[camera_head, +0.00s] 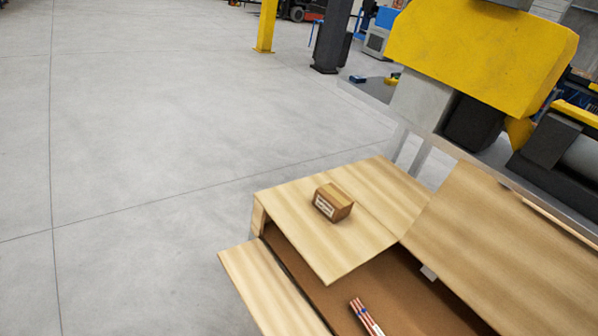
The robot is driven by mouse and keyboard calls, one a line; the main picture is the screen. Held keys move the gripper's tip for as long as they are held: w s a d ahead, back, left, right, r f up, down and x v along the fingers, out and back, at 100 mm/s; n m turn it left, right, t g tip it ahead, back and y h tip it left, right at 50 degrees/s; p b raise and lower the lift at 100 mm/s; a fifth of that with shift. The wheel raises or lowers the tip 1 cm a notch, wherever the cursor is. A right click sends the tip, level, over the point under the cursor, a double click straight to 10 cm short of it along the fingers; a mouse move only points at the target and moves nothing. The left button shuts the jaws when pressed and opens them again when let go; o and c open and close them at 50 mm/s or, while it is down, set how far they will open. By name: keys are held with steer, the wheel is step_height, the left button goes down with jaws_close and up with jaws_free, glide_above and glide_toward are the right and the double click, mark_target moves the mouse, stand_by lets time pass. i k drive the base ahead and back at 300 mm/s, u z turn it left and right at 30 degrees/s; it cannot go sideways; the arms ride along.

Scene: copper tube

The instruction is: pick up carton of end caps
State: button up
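The carton of end caps (341,198) is a small brown box with a pale printed label on its left face. It rests on a light wooden panel (300,196) at the far end of a large open box. Nothing touches the carton from above. No part of my gripper shows in the head camera view, so its fingers cannot be seen.
The open box (415,306) has panels spread outward and holds a red and white bundle (366,317). A yellow machine (482,52) stands close behind at the upper right. A yellow post (266,26) stands farther back. The grey floor (150,150) at left is clear.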

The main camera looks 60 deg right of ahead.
mark_target(330, 201)
steer(key=z, duration=0.05)
steer(key=i, duration=2.6)
steer(key=z, duration=3.35)
steer(key=i, duration=1.05)
steer(key=u, duration=0.05)
